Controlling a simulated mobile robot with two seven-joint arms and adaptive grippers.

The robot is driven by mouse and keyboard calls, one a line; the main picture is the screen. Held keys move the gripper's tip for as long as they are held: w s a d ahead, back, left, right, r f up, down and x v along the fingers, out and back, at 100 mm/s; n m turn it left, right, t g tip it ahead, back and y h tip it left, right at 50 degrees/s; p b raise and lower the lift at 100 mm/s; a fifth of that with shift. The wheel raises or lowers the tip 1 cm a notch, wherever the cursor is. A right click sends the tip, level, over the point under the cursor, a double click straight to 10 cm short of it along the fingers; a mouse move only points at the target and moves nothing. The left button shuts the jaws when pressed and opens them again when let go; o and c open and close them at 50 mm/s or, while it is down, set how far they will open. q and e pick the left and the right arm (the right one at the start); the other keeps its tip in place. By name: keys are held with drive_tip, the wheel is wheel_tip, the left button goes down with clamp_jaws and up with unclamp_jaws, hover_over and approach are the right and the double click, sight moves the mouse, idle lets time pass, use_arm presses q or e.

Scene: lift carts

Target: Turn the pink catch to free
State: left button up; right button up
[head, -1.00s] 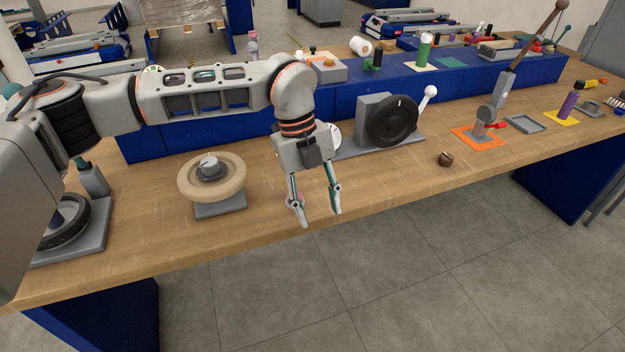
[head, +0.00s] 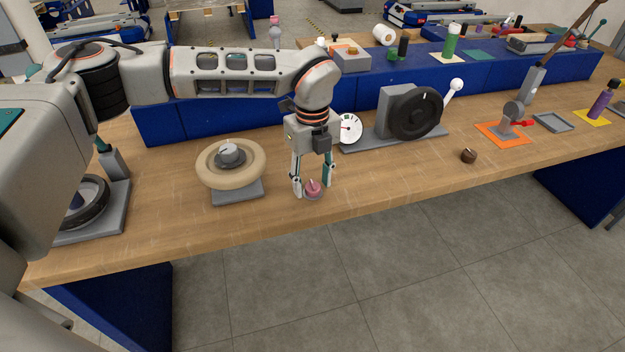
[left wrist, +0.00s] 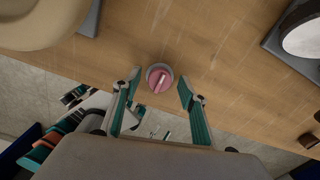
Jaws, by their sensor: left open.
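The pink catch (head: 313,188) is a small round knob on a grey ring, set on the wooden bench near its front edge. In the left wrist view the pink catch (left wrist: 160,79) shows a lighter raised bar running nearly up and down, slightly tilted. My left gripper (head: 312,188) points down over it, with its fingers apart. In the left wrist view the fingertips of my left gripper (left wrist: 159,76) stand on either side of the catch, with a gap on both sides. Nothing is between the fingers except the catch below or between them; the exact height is unclear. My right gripper is not in view.
A cream handwheel (head: 231,165) stands left of the catch. A black handwheel (head: 415,113) and a white dial (head: 349,129) stand behind to the right. A small brown knob (head: 468,156) is farther right. The bench between the catch and the brown knob is clear.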

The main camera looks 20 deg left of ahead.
use_arm(q)
drive_tip(key=shift+f, duration=0.1)
drive_tip(key=c, duration=1.1)
drive_tip(key=shift+m, duration=0.3)
drive_tip(key=m+p, duration=0.1)
drive_tip(key=m, duration=0.1)
drive_tip(key=shift+m, duration=0.3)
drive_tip(key=m+p, duration=0.1)
drive_tip(key=m, duration=0.3)
drive_tip(key=shift+m, duration=0.3)
drive_tip(key=m+p, duration=0.1)
drive_tip(key=m, duration=0.4)
drive_tip(key=shift+d+p, duration=0.1)
drive_tip(key=shift+p, duration=0.2)
drive_tip(key=m, duration=0.5)
drive_tip(key=shift+p, duration=0.4)
